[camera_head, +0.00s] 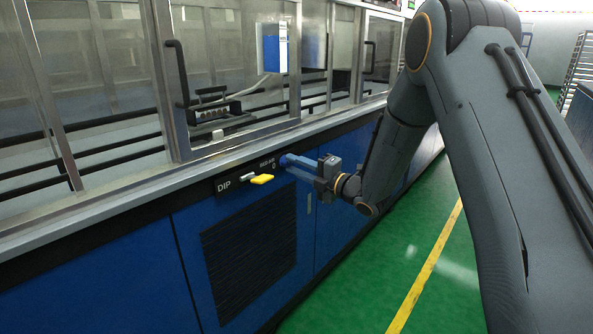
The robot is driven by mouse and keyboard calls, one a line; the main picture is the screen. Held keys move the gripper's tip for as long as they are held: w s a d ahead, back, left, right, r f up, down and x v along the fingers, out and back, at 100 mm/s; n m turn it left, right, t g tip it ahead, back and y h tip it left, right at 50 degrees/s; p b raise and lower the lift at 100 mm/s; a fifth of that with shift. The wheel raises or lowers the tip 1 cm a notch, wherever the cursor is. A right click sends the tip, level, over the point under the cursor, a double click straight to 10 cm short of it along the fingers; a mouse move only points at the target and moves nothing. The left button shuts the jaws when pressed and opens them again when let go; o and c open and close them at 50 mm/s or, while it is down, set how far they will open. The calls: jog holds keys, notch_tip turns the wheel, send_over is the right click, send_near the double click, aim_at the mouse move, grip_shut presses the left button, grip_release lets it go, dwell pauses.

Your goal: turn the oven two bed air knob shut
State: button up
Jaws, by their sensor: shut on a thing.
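A blue knob (286,160) sits on the black strip along the front of the machine, just right of a small white label that is hard to read and a "0" mark. My gripper (291,163) reaches in from the right, with its fingers at the strip and shut on the blue knob. The fingers cover much of the knob, so its exact angle cannot be told.
Left of the knob, a yellow lever (262,179) sticks out beside the "DIP" lettering. A blue cabinet with a dark vent grille (248,250) lies below. Glass doors with a black handle (178,72) stand above.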

jog(key=shift+s+a+n, duration=0.1)
jog(key=shift+a+n, duration=0.05)
jog(key=shift+n, duration=0.35)
jog(key=o, duration=1.1)
jog(key=shift+c, duration=0.2)
jog(key=v, duration=0.8)
